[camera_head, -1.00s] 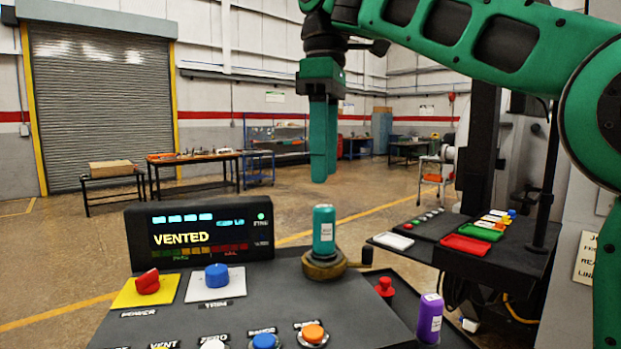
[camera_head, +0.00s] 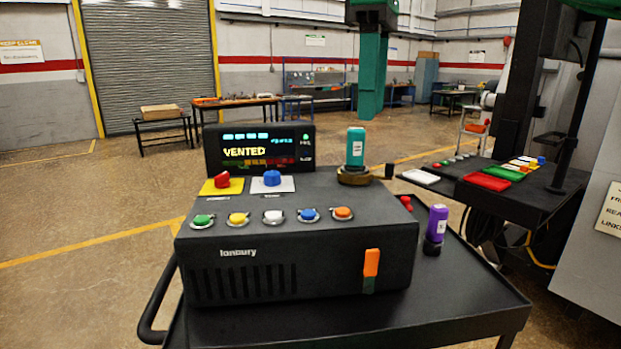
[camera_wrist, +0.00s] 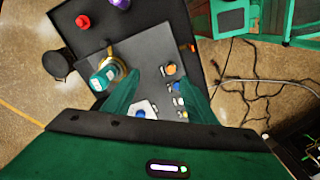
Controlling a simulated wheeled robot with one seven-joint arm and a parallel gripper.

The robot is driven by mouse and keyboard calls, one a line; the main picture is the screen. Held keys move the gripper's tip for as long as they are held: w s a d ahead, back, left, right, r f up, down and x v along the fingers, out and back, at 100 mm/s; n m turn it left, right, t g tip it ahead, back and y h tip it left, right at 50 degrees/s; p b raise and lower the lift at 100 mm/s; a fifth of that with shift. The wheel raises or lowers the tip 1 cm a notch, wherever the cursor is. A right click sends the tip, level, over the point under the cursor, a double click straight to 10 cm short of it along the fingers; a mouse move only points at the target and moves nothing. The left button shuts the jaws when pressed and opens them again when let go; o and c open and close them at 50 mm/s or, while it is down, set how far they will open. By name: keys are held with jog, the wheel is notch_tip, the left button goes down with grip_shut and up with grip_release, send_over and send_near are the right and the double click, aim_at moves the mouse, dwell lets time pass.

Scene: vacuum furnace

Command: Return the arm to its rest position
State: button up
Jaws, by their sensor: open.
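The rest of my arm is mostly out of the head view. A teal cylinder (camera_head: 356,146) stands upright in a brass ring (camera_head: 354,176) on the box's right rear corner. The display (camera_head: 260,150) reads VENTED.
The black control box (camera_head: 330,262) carries knobs, several buttons and an orange switch (camera_head: 371,262). It sits on a black cart (camera_head: 460,300) with a purple bottle (camera_head: 437,224). A side table (camera_head: 530,197) with coloured trays stands right. Open floor lies left.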

jog(key=s+d+f+m, duration=0.4)
jog(key=d+f+m, duration=0.2)
jog(key=d+f, duration=0.45)
jog(key=s+d+f+m, duration=0.3)
jog(key=d+f+m, duration=0.3)
jog(key=d+f, duration=0.5)
jog(key=s+d+f+m, duration=0.4)
jog(key=s+f, duration=0.4)
jog(key=s+d+f+m, duration=0.4)
jog(key=s+d+f, duration=0.1)
jog(key=s+f, duration=0.3)
jog(key=shift+s+d+f, duration=0.15)
jog(key=shift+s+d, duration=0.05)
jog(key=shift+s, duration=0.3)
jog(key=shift+w+f, duration=0.2)
jog(key=shift+w, duration=0.45)
